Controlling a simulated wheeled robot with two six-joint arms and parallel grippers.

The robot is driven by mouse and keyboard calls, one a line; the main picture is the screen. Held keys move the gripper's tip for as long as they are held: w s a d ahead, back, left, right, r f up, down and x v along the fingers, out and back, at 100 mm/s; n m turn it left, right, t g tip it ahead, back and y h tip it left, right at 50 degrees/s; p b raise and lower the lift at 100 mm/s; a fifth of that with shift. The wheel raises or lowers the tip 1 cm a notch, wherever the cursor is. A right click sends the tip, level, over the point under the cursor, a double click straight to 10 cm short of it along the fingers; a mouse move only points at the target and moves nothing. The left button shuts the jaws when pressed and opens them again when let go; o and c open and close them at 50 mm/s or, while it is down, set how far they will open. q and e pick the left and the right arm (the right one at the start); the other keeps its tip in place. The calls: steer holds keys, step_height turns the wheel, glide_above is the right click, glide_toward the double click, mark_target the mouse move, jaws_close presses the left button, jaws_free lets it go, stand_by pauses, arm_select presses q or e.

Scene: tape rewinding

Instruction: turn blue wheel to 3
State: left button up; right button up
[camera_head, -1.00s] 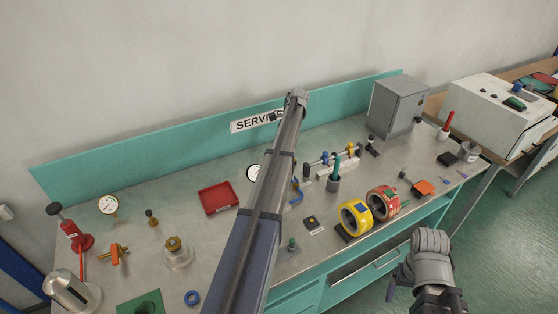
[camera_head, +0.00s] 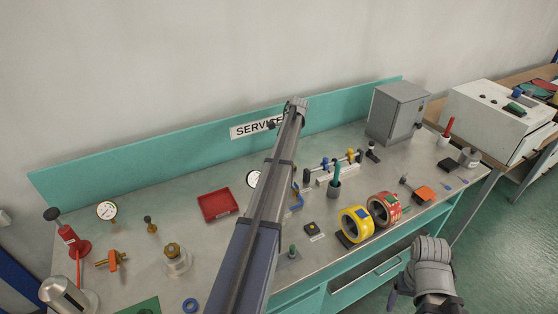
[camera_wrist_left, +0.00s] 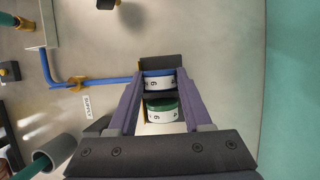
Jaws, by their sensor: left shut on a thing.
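The blue wheel (camera_wrist_left: 158,76) shows in the left wrist view as a white numbered ring with a blue rim. A digit like 6 or 9 faces the camera. My left gripper (camera_wrist_left: 160,84) is shut on it, one finger at each side. A green-topped numbered wheel (camera_wrist_left: 162,108) sits just beside it, also between the fingers' span. In the head view my left arm (camera_head: 272,190) hides the wheels and the left gripper's tips. My right arm (camera_head: 432,265) hangs in front of the bench; its jaws are too unclear to read.
A blue pipe (camera_wrist_left: 95,80) with a supply label (camera_wrist_left: 87,106) runs next to the wheels.

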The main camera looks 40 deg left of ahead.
arm_select(q)
jaws_close()
steer(key=shift+s+d+y, duration=0.25)
steer(key=shift+y, duration=0.25)
steer(key=shift+w+n+t+y, duration=0.1)
steer(key=shift+n+t+y, duration=0.2)
steer(key=shift+t+y, duration=0.35)
steer(key=o, duration=1.1)
jaws_free()
steer(key=shift+w, duration=0.1)
